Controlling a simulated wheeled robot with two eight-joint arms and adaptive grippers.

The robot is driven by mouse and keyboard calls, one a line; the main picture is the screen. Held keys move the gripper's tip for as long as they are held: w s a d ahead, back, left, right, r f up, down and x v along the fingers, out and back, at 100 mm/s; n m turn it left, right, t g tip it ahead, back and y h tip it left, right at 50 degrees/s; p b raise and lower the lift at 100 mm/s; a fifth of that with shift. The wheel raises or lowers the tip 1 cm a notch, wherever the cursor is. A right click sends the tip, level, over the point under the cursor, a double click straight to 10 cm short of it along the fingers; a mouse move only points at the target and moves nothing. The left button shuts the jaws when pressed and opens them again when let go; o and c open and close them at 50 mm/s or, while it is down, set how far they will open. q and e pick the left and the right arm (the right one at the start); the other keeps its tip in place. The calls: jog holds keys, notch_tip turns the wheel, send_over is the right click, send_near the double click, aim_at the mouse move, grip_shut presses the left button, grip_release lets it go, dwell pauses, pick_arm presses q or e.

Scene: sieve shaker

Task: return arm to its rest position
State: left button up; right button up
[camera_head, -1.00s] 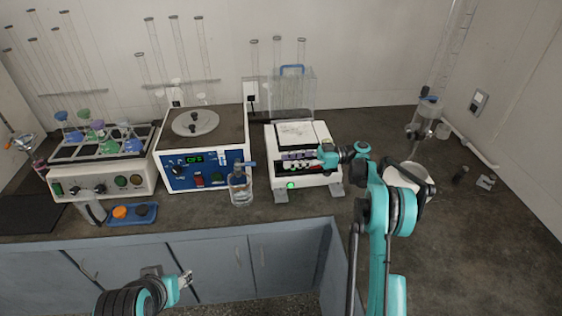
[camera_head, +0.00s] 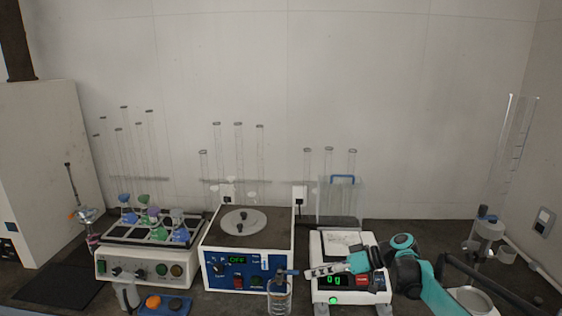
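My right arm comes in from the lower right, teal and black. Its gripper (camera_head: 318,271) points left, in front of the white device (camera_head: 350,240) with a green lit display and a lit green button. The gripper overlaps the device's front panel in the picture; I cannot tell whether it touches. Its fingers are small and seen side-on, so open or shut is unclear. I see nothing held in it. My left gripper is out of view.
A glass bottle (camera_head: 279,298) stands just left of the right gripper. A blue-fronted device (camera_head: 248,269) with a round plate and a flask shaker (camera_head: 138,268) stand further left. A clear box (camera_head: 339,203) and glassware (camera_head: 488,228) stand behind and to the right.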

jog(key=s+d+f+m+t+h, duration=0.1)
jog(key=s+h, duration=0.3)
jog(key=s, duration=0.5)
jog(key=s+d+f+m+t+h, duration=0.2)
jog(key=s+d+f+m+h, duration=0.1)
jog(key=s, duration=0.7)
jog(key=s+d+f+m+t+h, duration=0.1)
jog(key=s+d+f+m+h, duration=0.1)
jog(key=s, duration=0.8)
jog(key=d+m+h, duration=0.1)
jog(key=m+h, duration=0.1)
jog(key=h, duration=0.1)
jog(key=shift+s+t, duration=0.2)
jog(key=shift+t, duration=0.1)
